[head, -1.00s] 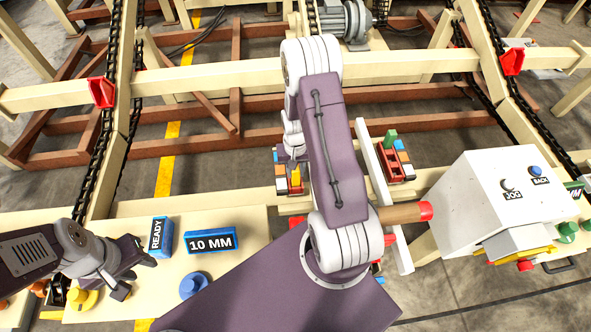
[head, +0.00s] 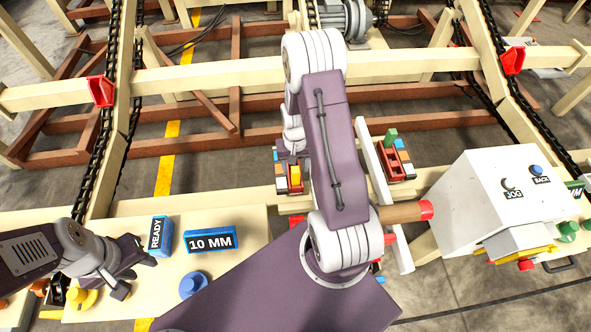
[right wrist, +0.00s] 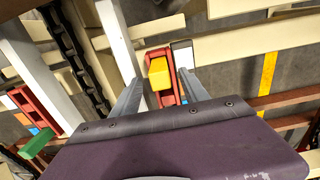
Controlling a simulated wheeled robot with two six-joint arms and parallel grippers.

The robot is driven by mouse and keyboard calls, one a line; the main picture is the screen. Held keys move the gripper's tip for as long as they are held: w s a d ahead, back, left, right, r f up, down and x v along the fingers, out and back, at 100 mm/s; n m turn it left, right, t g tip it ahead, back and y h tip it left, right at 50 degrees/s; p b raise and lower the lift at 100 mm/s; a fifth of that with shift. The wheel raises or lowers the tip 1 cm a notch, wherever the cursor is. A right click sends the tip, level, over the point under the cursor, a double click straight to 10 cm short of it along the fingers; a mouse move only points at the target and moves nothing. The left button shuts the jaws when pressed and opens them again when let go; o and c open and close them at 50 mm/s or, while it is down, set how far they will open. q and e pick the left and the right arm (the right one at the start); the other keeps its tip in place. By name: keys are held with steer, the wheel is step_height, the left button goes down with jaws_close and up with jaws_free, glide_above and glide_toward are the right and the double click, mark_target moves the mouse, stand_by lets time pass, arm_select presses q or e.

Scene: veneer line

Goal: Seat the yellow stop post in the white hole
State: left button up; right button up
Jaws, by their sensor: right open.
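The yellow stop post (head: 295,174) stands in a narrow red holder (head: 282,186) left of my right forearm in the head view. In the right wrist view the yellow post (right wrist: 158,73) is between and beyond the fingers of my right gripper (right wrist: 161,92), at the red holder (right wrist: 165,97). The right gripper is open, with a finger on either side and gaps beside the post. My left gripper (head: 138,275) is open and empty over the cream table.
A second red holder (head: 393,160) with a green post (head: 390,137) stands right of my right arm, past a white bar (head: 385,195). Blue READY (head: 160,237) and 10 MM (head: 211,240) blocks and a blue knob (head: 193,285) are on the table (head: 235,218). A white control box (head: 480,205) is at right.

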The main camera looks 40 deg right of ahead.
step_height(320, 180, up, 6)
steer(key=shift+r+p, duration=0.2)
steer(key=shift+p, duration=0.15)
stand_by(0.4)
